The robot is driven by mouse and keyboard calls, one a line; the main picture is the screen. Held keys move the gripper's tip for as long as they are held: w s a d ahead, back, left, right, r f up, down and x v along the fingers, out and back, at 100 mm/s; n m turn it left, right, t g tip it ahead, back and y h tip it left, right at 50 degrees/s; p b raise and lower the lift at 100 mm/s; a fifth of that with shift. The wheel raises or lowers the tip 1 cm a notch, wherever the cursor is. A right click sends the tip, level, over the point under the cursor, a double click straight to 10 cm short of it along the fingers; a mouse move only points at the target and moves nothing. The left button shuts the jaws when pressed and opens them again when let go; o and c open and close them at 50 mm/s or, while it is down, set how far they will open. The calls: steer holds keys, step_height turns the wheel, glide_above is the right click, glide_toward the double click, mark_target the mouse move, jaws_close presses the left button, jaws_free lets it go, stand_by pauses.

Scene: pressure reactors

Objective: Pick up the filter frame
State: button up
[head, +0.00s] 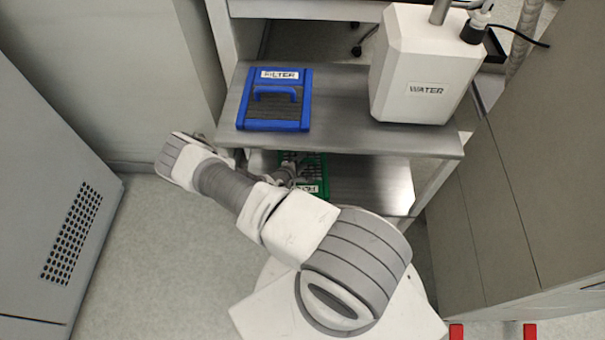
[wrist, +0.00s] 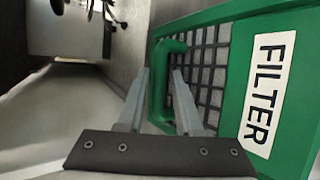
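A green filter frame (wrist: 215,32) with a dark mesh and a white FILTER label fills the right of the wrist view. It also shows on the lower shelf in the head view (head: 321,168), partly hidden by the upper shelf and my arm. My gripper (wrist: 160,73) is open at its green handle (wrist: 158,92). One finger is on each side of the handle bar, the right one over the mesh side. I cannot tell whether either finger touches the bar. A blue filter frame (head: 304,106) with a blue handle and a FILTER label lies on the upper shelf.
A white WATER container (head: 415,75) stands on the upper shelf (head: 345,110), to the right of the blue frame. The upper shelf lies over the lower shelf (head: 375,180), where my forearm reaches in. Grey cabinets stand at left and right. Floor is clear at left.

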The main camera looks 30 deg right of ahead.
steer(key=shift+c, duration=0.2)
jaws_close()
steer(key=shift+r, duration=0.1)
stand_by(1.0)
